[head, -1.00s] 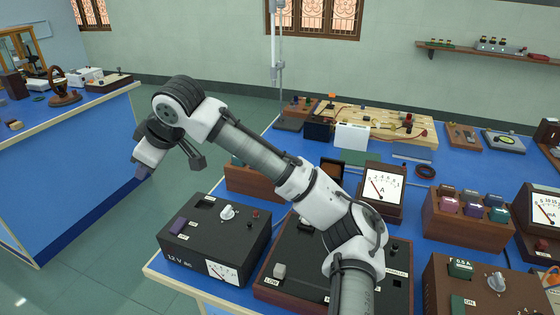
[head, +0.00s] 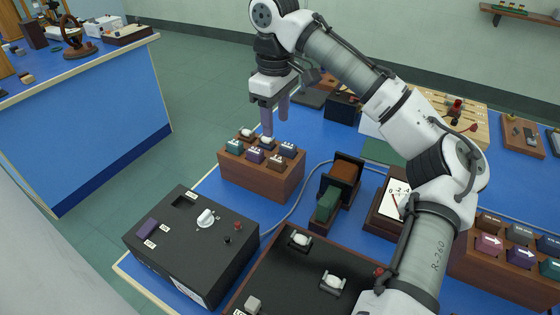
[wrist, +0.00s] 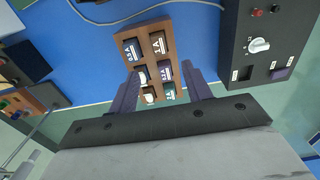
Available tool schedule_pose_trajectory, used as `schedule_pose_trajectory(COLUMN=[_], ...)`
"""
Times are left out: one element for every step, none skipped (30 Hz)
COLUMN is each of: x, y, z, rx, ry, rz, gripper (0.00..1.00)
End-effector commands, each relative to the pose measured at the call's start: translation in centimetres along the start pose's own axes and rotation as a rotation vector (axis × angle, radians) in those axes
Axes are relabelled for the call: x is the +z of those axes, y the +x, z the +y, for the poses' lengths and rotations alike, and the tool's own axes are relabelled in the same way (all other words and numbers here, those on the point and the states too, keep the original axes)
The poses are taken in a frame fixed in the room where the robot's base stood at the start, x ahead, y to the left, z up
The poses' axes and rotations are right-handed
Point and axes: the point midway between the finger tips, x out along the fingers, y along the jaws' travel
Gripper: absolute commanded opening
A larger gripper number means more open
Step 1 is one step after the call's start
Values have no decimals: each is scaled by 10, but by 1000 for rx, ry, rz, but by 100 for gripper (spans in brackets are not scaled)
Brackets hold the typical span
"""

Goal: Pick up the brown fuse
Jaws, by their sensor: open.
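A wooden fuse rack (head: 258,184) stands on the blue bench and holds several labelled blocks in two rows. A dark brown fuse (head: 276,162) sits at the right end of its front row, beside a purple one and a teal one. In the wrist view this brown fuse (wrist: 158,42) is at the rack's upper right. My gripper (head: 276,125) points down above the rack's back row, open and empty. In the wrist view its fingers (wrist: 160,70) straddle the middle of the rack, with the purple fuse (wrist: 164,70) between them in the picture. Fingertip height above the fuses is unclear.
A black power box (head: 185,245) stands in front of the rack. A dark holder (head: 318,226) with a green block and a brown block is to its right, beside a grey cable. A dark panel (head: 290,280) lies in front. My arm covers part of the meter (head: 393,200).

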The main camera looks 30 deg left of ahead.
Motion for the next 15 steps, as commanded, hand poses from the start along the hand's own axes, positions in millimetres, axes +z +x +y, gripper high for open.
schedule_pose_trajectory(x=[0,0,0,0,0,0,0,0,0,0,0,0,0,0,1], y=[13,19,26,31,35,41,45,48,51,53,55,57,58,61,65], z=[0,0,0,0,0,0,0,0,0,0,0,0,0,0,1], rx=[-6,-5,-5,-4,-2,-1,-1,-1,-1,0,0,1,1,1,1], ry=[-1,-1,-2,-1,1,1,0,0,1,1,1,1,1,1,1], rz=[1,1,2,2,2,2,1,1,2,3,3,3,2,1,1], gripper=[49,49,49,49,49,49,49,49,49,49,49,49,49,49,49])
